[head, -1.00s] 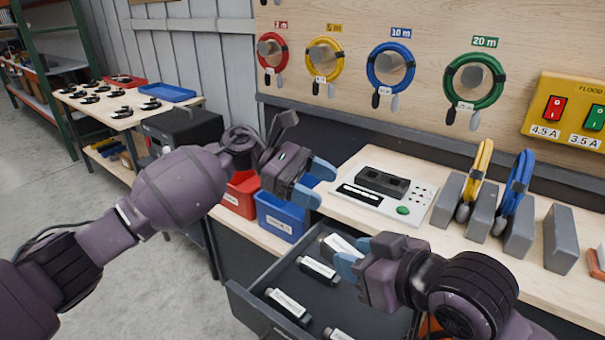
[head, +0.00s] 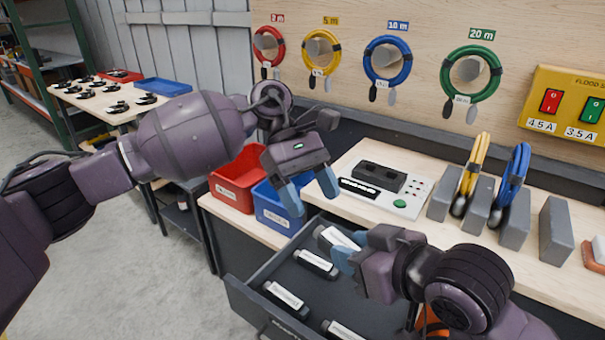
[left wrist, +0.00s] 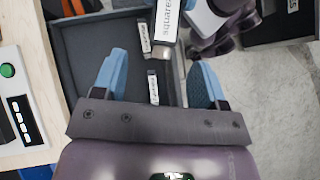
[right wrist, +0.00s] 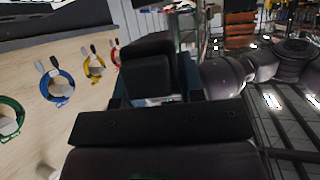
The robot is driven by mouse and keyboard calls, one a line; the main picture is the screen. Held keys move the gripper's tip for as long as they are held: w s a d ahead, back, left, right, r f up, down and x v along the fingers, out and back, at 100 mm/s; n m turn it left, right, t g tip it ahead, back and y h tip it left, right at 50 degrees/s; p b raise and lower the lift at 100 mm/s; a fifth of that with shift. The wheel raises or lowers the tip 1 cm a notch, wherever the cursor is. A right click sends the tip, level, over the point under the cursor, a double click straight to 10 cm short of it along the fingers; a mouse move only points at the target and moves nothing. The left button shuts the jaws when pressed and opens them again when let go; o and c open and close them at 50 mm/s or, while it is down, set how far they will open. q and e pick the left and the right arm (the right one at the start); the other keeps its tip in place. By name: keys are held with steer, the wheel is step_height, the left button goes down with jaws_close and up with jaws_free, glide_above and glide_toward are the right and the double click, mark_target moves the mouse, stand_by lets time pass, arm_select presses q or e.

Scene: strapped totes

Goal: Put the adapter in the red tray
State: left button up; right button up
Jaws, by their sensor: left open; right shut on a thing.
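My right gripper (head: 352,254) is shut on an adapter (head: 334,238), a dark block with a white label, above the open drawer. In the left wrist view this adapter (left wrist: 167,22) shows label text starting "square". It appears as a dark block in the right wrist view (right wrist: 148,76). My left gripper (head: 311,197) is open and empty, fingers pointing down, above and left of the held adapter; its fingers (left wrist: 162,75) are apart. A red open-top bin (head: 232,190) with a white label stands on the bench, left of a blue bin (head: 278,212).
Several labelled adapters, one of them at the front (head: 286,297), lie in the grey drawer (head: 248,303). A panel with a green button (head: 400,203) and grey blocks holding cables (head: 514,220) stand on the bench. A flat red tray (head: 122,75) lies on the far table.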

mark_target(328, 228)
arm_select(q)
steer(key=x, duration=0.7)
steer(key=shift+s+d+f, duration=0.1)
steer(key=c, duration=1)
steer(key=shift+c, duration=0.3)
arm_select(e)
steer(key=o, duration=1.1)
steer(key=shift+c, duration=0.2)
